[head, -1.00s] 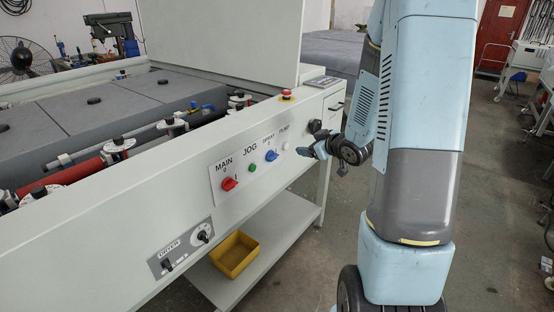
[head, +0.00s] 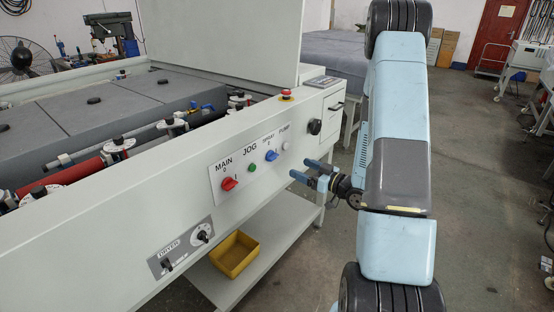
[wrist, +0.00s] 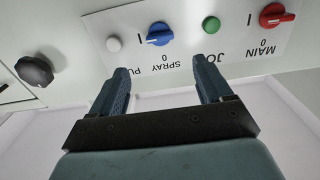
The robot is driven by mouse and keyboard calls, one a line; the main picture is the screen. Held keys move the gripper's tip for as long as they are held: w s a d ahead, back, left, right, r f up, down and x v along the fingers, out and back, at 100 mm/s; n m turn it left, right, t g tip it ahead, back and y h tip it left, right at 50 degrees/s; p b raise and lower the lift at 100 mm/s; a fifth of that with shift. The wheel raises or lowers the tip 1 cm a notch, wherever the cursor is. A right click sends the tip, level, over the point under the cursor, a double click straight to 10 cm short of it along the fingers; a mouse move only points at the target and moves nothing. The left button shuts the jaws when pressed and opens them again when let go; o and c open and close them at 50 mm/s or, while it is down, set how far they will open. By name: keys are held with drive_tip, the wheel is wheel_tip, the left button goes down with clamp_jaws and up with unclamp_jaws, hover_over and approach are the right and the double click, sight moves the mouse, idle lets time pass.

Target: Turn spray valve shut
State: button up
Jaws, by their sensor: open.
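The blue SPRAY knob (head: 271,155) sits on the white control panel on the machine's side. It also shows in the wrist view (wrist: 160,35), where the lettering is upside down. My gripper (head: 302,168) is open and empty, apart from the panel, to the right of and slightly below the knob in the head view. In the wrist view my fingers (wrist: 162,68) point at the panel, with the blue knob beyond the gap between them. A small blue part (head: 208,107), possibly a valve handle, lies by the rollers inside the machine; nothing touches it.
The panel also holds a red MAIN knob (head: 229,184), green JOG button (head: 252,168) and white PUMP button (head: 285,146). A black round knob (head: 315,127) and red emergency button (head: 287,95) are nearby. A yellow bin (head: 234,254) stands on the lower shelf.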

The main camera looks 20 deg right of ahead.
sight(275, 157)
drive_tip(key=x, duration=1.1)
drive_tip(key=shift+w+a, duration=0.15)
drive_tip(key=shift+w, duration=0.05)
drive_tip(key=shift+c, duration=0.4)
drive_tip(key=c, duration=1)
drive_tip(key=shift+o, duration=0.2)
